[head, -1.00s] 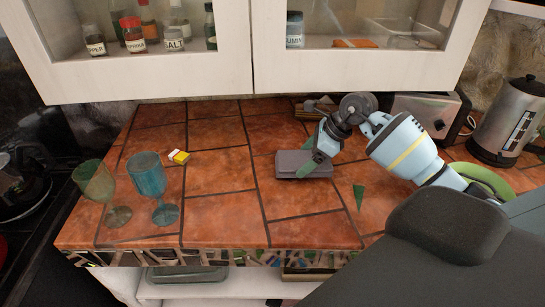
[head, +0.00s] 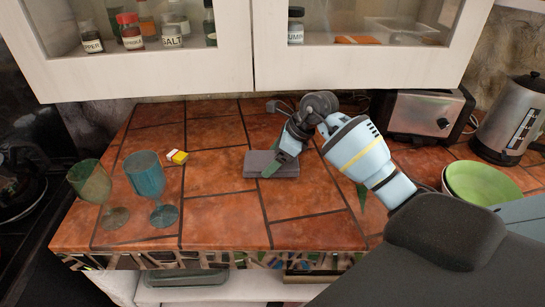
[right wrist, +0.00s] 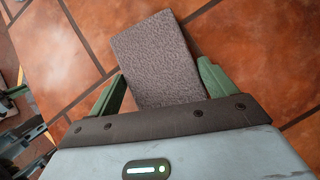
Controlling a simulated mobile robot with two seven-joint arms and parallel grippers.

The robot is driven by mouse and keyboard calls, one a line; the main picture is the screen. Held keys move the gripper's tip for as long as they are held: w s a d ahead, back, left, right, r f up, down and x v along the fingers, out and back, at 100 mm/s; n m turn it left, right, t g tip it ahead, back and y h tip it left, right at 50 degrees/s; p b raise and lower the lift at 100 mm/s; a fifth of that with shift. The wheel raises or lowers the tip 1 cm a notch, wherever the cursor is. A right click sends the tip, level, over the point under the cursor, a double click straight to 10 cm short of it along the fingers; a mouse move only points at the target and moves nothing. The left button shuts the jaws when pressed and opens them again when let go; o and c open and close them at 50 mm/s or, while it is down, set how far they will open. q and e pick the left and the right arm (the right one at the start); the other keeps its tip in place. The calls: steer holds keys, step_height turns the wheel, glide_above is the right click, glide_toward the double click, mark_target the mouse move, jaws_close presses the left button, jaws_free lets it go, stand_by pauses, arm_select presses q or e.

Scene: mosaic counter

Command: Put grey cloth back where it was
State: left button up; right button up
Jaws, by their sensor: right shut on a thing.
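The grey cloth (head: 285,168) is a flat, folded rectangle over the middle of the tiled counter. My right gripper (head: 270,168) is shut on it, with its green fingers at the cloth. In the right wrist view, the cloth (right wrist: 155,60) lies between the two green fingers (right wrist: 160,82) and extends away from the palm. I cannot tell whether the cloth touches the tiles or hangs just above them.
Two glasses, one green (head: 93,185) and one blue (head: 148,180), stand at the left, with a small yellow-white box (head: 177,156) behind them. A toaster (head: 425,115), kettle (head: 507,120) and green bowl (head: 482,184) are at the right. Tiles between glasses and cloth are clear.

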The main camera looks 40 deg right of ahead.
steer(key=shift+d+r, duration=0.1)
steer(key=shift+r, duration=0.05)
steer(key=shift+f, duration=0.2)
steer(key=o, duration=0.8)
steer(key=shift+o, duration=0.2)
steer(key=shift+r, duration=0.25)
steer(key=v, duration=1.2)
